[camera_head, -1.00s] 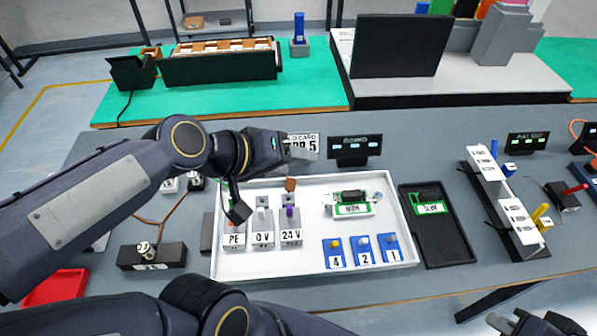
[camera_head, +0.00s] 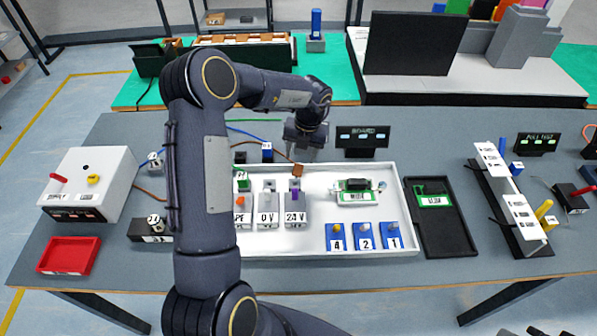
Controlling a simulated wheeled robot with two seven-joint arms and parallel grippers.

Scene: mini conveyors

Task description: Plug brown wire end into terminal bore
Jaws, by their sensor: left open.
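A small brown block, seemingly the brown wire end (camera_head: 297,170), stands just behind the 24V terminal (camera_head: 296,217), which has a purple piece on top. The 0V terminal (camera_head: 267,218) and PE terminal (camera_head: 241,219) stand left of it in the white tray (camera_head: 407,232). Brown wire (camera_head: 280,152) runs behind the tray toward the block. My left gripper (camera_head: 301,152) is open and points down just above and behind the brown block; whether they touch cannot be told. The terminal bores are too small to make out. My right gripper is not in view.
A green-and-black module (camera_head: 356,192) and blue blocks 4 (camera_head: 338,238), 2 and 1 share the tray. A black tray (camera_head: 449,243) lies at right, a BOARD sign (camera_head: 362,139) behind. A white box (camera_head: 92,182) and red bin (camera_head: 68,255) are at left.

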